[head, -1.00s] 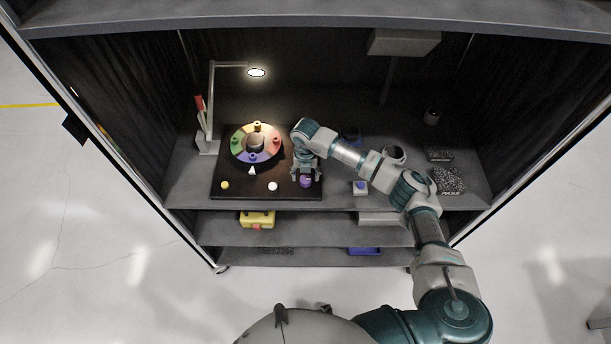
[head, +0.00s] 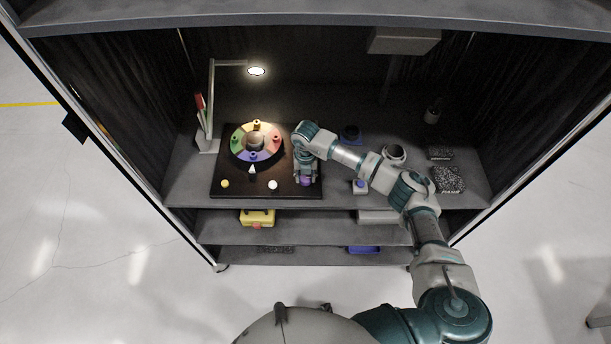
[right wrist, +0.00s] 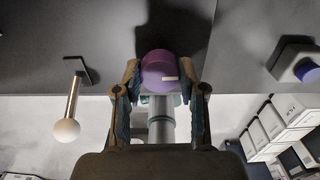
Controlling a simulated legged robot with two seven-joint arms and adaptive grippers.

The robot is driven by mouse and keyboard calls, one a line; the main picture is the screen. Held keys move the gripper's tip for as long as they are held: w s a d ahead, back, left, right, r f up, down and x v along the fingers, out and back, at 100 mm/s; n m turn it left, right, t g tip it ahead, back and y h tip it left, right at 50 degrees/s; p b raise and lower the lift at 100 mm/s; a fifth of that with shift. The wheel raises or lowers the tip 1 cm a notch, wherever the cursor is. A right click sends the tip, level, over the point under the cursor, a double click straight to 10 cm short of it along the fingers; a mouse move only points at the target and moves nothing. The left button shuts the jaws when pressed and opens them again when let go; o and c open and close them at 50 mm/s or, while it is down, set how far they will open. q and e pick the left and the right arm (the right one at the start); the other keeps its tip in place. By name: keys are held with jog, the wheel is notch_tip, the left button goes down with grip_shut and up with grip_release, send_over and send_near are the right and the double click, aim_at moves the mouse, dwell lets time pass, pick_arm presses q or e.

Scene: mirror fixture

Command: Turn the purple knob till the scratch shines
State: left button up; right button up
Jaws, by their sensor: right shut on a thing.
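The purple knob (right wrist: 160,68) shows between my fingertips in the right wrist view, with a short pale mark on its face. In the head view the purple knob (head: 306,181) is partly hidden by my right gripper (head: 306,176). My right gripper (right wrist: 160,80) is shut on the knob, one finger on each side. I cannot make out a scratch. My left gripper is not in view.
A lit lamp (head: 256,71) hangs over the ring. A white ball-ended lever (right wrist: 66,130) and a blue-topped block (head: 360,187) flank the knob. A yellow knob (head: 225,184) sits at the board's front left. A mug (head: 394,153) and speckled blocks (head: 448,179) stand to the right.

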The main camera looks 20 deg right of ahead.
jog(key=n+b, duration=0.4)
jog(key=n, duration=0.2)
jog(key=shift+f, duration=0.2)
pick_arm(q)
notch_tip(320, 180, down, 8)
jog(key=b, duration=0.4)
pick_arm(e)
jog(key=n, duration=0.5)
jog(key=n+b, duration=0.2)
jog(key=n, duration=0.3)
jog(key=shift+r+n, duration=0.15)
jog(key=shift+n, duration=0.15)
pick_arm(q)
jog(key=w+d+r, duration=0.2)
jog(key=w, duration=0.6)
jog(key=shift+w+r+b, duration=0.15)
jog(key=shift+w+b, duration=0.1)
jog(key=shift+b, duration=0.2)
pick_arm(e)
jog(key=shift+r+n, duration=0.1)
jog(key=shift+n, duration=0.5)
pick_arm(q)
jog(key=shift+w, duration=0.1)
pick_arm(e)
jog(key=o, duration=1.1)
jog(key=shift+o, duration=0.2)
